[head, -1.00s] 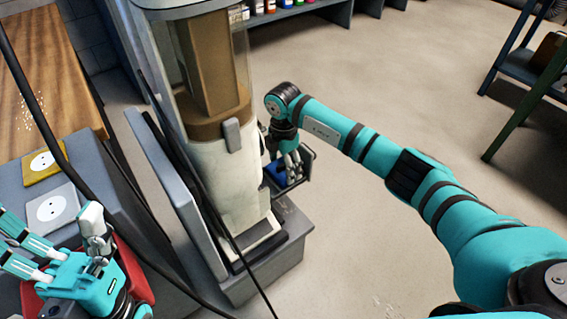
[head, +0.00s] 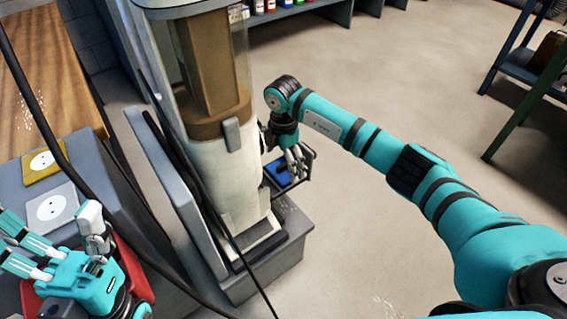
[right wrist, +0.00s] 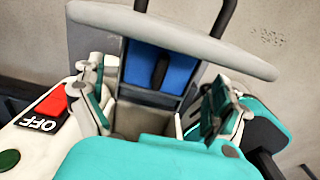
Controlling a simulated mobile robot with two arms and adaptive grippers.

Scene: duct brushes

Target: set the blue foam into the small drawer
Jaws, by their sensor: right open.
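The blue foam (head: 279,173) lies inside the small drawer (head: 308,170), a dark-framed drawer pulled out of the side of the tall machine. In the right wrist view, the blue foam (right wrist: 160,70) sits between dark walls, partly covered by a pale bar crossing above it. My right gripper (head: 294,158) is over the drawer, close beside the foam. Its fingers (right wrist: 155,105) are spread apart with nothing between them, and the foam lies beyond them. My left gripper (head: 60,242) is at the lower left, fingers spread and empty, away from the drawer.
The tall machine (head: 232,175) stands on a grey base left of the drawer, with black cables before it. Yellow (head: 45,165) and grey (head: 52,208) plates lie on the left bench. A red bin (head: 136,275) is behind my left gripper.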

